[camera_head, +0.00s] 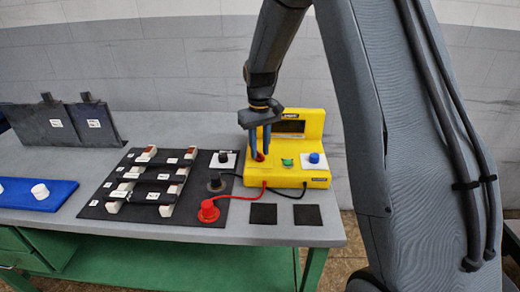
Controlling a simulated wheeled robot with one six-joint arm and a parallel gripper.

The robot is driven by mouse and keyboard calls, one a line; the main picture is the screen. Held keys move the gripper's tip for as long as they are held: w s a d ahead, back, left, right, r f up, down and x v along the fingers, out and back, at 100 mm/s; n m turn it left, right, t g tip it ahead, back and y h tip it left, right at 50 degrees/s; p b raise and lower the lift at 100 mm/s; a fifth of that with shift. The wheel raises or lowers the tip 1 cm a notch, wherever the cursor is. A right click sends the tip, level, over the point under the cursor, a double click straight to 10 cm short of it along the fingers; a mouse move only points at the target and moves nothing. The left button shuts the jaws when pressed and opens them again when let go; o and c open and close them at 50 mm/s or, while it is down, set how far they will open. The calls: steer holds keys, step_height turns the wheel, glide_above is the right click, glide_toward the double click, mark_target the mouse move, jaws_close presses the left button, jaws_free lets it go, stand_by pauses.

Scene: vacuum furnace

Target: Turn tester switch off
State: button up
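The yellow tester (313,125) stands at the right end of the table, with a dark display on its raised back. On its front deck are a small red part (259,156), a green knob (287,162) and a blue knob (315,158) on a white plate. I cannot tell which one is the switch or how it is set. My gripper (260,153) points down over the deck's left side. Its blue fingers stand apart, with the red part between or just behind their tips. I cannot tell whether they touch it.
A red plug (208,211) and a black plug (216,183) have cables running to the tester. Two black squares (263,213) lie in front. A black board (97,208) with white and black blocks lies left, beside a blue tray (33,203). My arm hides the right side.

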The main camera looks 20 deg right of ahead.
mark_target(260, 154)
stand_by(0.3)
step_height(260, 154, up, 8)
steer(key=shift+f+b, duration=0.15)
steer(key=shift+b, duration=0.95)
steer(key=shift+s, duration=0.1)
steer(key=s+f+m, duration=0.1)
steer(key=s+f, duration=0.2)
steer(key=s, duration=0.9)
steer(key=s+f+m+t, duration=0.1)
steer(key=s+f, duration=0.2)
steer(key=s, duration=1)
steer(key=shift+s+f+m, duration=0.15)
steer(key=shift+f+m, duration=0.1)
steer(key=shift+m, duration=0.05)
